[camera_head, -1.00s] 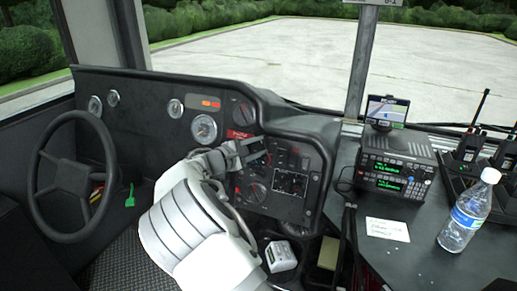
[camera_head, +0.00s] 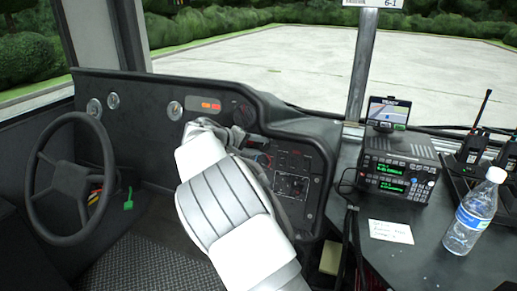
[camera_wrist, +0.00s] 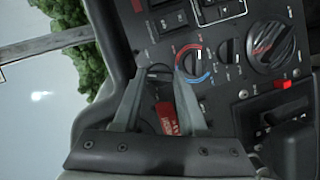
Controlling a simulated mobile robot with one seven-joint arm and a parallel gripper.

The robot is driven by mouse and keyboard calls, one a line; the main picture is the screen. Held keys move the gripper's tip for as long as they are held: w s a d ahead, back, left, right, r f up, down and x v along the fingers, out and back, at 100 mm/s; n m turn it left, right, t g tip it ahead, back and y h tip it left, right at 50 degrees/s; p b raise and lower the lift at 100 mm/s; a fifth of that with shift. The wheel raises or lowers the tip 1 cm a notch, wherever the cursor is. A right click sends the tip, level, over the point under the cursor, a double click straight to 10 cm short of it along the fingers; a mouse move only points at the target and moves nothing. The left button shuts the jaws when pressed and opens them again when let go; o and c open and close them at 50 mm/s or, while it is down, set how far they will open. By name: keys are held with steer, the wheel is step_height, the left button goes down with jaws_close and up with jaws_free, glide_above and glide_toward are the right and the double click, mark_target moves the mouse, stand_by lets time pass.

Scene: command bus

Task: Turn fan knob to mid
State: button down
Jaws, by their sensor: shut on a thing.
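My gripper (camera_wrist: 160,80) is shut on a small dark knob (camera_wrist: 159,71) on the dashboard panel, with a finger on each side of it. The knob's lettering is too small to read, so I cannot confirm that it is the fan knob. The knob's pointer and setting cannot be made out. In the head view my white arm and the gripper cover this part of the panel (camera_head: 312,190).
Beside my fingers are a knob with a red and blue ring (camera_wrist: 193,61), another dark knob (camera_wrist: 229,50) and a large knob (camera_wrist: 270,45). A red tag (camera_wrist: 166,116) shows between the fingers. The steering wheel (camera_head: 104,150) is left; a radio (camera_head: 399,170) and bottle (camera_head: 472,212) are right.

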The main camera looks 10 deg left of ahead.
steer(key=shift+m, duration=0.6)
steer(key=shift+c, duration=2.3)
jaws_free()
steer(key=shift+r, duration=0.1)
steer(key=shift+r, duration=0.15)
